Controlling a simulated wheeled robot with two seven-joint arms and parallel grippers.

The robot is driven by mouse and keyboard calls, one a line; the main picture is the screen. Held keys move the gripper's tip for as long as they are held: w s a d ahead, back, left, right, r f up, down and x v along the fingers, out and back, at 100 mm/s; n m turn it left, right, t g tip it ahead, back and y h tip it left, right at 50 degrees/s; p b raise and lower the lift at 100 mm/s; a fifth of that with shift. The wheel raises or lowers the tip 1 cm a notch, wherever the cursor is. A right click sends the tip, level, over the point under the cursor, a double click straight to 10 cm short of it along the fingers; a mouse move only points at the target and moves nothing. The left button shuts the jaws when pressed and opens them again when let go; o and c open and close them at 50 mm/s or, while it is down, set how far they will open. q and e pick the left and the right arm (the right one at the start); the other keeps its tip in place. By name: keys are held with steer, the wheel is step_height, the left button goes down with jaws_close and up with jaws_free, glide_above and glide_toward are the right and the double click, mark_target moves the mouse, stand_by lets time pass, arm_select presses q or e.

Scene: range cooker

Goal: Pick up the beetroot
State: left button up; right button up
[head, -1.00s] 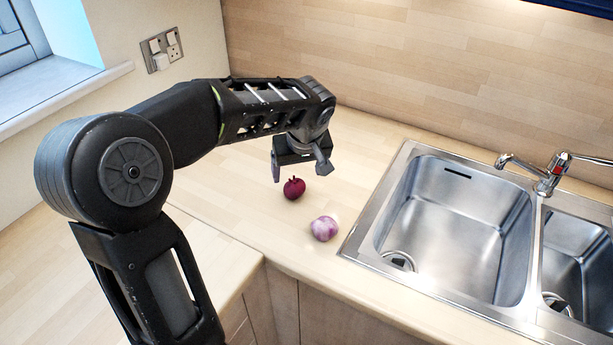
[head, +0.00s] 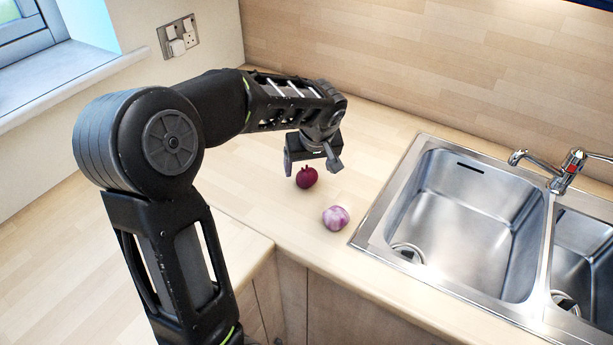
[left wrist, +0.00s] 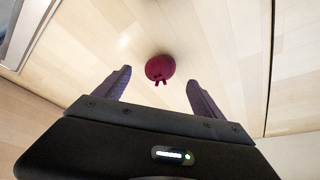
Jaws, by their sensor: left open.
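The beetroot (head: 307,177) is a small dark red-purple round thing with a short stem stub. It stands on the wooden worktop (head: 265,200), left of the sink. It also shows in the left wrist view (left wrist: 160,68), just beyond the fingertips and between their lines. My left gripper (head: 312,166) is open and empty, pointing down above the beetroot, with no visible contact. Its two fingers also show in the left wrist view (left wrist: 158,80). My right gripper is not in view.
A purple and white onion (head: 335,217) lies just in front and to the right of the beetroot. The steel sink (head: 372,232) with its tap (head: 566,171) is to the right. A wooden wall rises behind. Worktop around the beetroot is otherwise clear.

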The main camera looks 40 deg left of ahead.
mark_target(307, 172)
arm_select(q)
steer(key=p+x, duration=0.1)
steer(key=x, duration=0.3)
steer(key=shift+a+f, duration=0.25)
steer(key=shift+f, duration=0.1)
steer(key=shift+c, duration=0.2)
steer(key=c, duration=1.5)
steer(key=shift+r, duration=0.1)
step_height(307, 172, up, 10)
steer(key=shift+f+b, duration=0.1)
steer(key=shift+b, duration=0.5)
